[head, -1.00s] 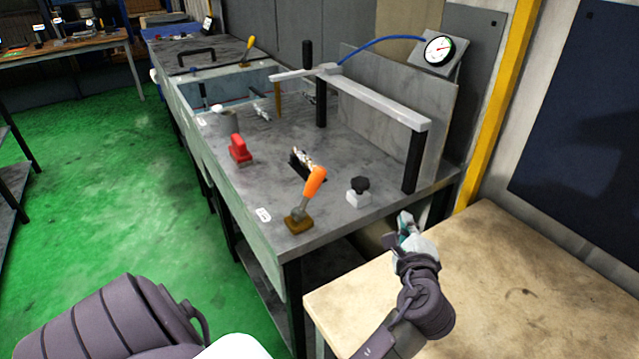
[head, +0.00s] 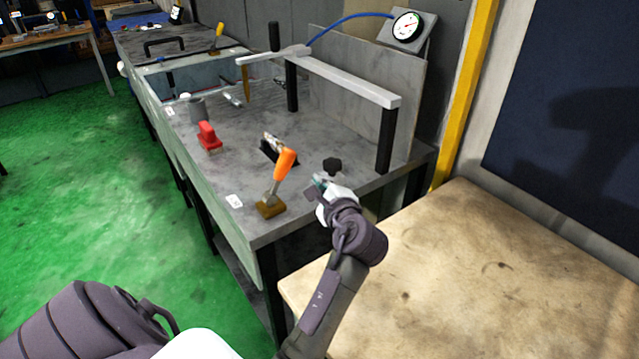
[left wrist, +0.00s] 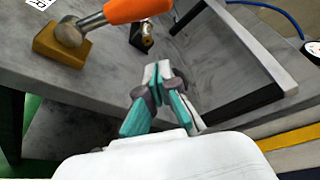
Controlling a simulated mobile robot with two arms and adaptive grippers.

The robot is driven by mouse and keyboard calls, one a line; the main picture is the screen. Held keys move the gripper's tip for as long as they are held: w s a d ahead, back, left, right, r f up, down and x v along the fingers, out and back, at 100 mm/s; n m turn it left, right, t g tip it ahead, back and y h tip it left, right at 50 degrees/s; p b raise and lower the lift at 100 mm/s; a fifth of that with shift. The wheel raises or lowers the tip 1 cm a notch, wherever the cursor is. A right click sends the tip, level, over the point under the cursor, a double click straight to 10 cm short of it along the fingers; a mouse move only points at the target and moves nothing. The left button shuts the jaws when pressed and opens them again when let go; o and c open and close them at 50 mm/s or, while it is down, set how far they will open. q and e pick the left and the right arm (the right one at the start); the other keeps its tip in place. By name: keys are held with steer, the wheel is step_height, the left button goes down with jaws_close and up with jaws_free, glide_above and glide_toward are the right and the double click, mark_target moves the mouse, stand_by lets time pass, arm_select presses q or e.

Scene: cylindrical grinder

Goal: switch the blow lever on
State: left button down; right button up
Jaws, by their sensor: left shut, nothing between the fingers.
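An orange-handled lever (head: 286,163) stands tilted on a brass-coloured base (head: 270,208) at the bench's near corner. A small white tag (head: 234,201) lies beside it, too small to read. My left gripper (head: 318,184) is to the right of the lever, by the bench's front edge, apart from it. In the left wrist view the gripper (left wrist: 158,70) is shut and empty. The orange handle (left wrist: 132,9) and the base (left wrist: 60,45) show at its upper left there. My right gripper is not in view.
A red switch (head: 208,136) and a grey frame bar (head: 345,80) on black posts stand farther back. A gauge (head: 407,26) is behind. A wooden table (head: 480,260) is at the right.

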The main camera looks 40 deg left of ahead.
mark_target(280, 175)
arm_select(q)
steer(key=x, duration=0.6)
steer(key=shift+r+p, duration=0.1)
steer(key=shift+p, duration=0.2)
steer(key=s, duration=0.1)
steer(key=s+r+p, duration=0.1)
steer(key=s+a, duration=0.1)
steer(key=shift+a+r+p, duration=0.15)
steer(key=shift+r+p, duration=0.15)
steer(key=shift+p, duration=0.05)
steer(key=shift+s+a+r, duration=0.1)
steer(key=shift+s+r, duration=0.05)
